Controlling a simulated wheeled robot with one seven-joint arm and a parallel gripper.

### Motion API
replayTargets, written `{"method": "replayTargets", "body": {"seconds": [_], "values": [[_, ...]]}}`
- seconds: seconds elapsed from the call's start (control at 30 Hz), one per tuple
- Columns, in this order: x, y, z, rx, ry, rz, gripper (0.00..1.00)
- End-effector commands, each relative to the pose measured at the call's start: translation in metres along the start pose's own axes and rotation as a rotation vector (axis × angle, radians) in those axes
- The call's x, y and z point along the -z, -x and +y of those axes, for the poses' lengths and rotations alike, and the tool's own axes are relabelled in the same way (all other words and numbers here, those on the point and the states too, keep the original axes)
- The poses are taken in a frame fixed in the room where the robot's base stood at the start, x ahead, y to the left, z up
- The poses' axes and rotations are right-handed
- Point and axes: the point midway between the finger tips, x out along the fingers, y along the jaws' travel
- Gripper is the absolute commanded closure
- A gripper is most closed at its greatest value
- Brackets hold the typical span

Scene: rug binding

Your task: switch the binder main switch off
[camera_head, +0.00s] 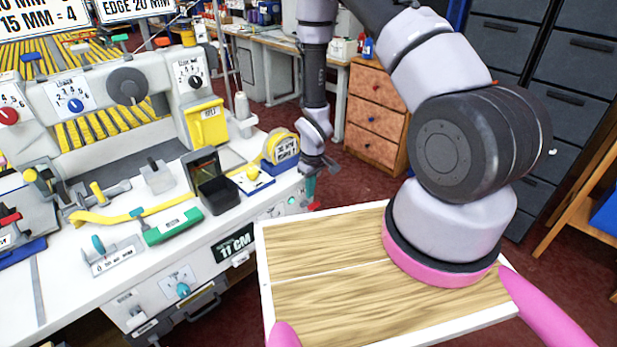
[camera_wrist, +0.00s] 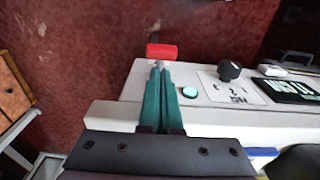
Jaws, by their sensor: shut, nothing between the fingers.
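My gripper (camera_head: 311,190) has teal fingers and is at the right end of the white binder bench (camera_head: 225,262). In the wrist view the fingers (camera_wrist: 160,72) are closed together, with nothing between them. A red handle (camera_wrist: 161,51) on a short grey stem shows just past the fingertips; it also shows below the gripper in the head view (camera_head: 314,206). I cannot tell whether the fingers touch it. A black knob (camera_wrist: 229,70) stands on a white marked plate right of the fingers. Its markings are too small to read. No readable label names the main switch.
A round green button (camera_wrist: 190,92) sits between the fingers and the knob plate. Red floor lies open beyond the bench end.

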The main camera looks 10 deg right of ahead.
Motion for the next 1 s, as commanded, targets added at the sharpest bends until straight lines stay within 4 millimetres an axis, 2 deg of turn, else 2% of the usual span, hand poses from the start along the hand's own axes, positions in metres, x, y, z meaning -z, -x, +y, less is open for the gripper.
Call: {"method": "replayTargets", "body": {"seconds": [0.2,1.0], "values": [[-0.009,-0.014,0.0,0.0,0.0,0.0,1.0],[-0.009,-0.018,0.0,0.0,-0.001,0.067,1.0]]}}
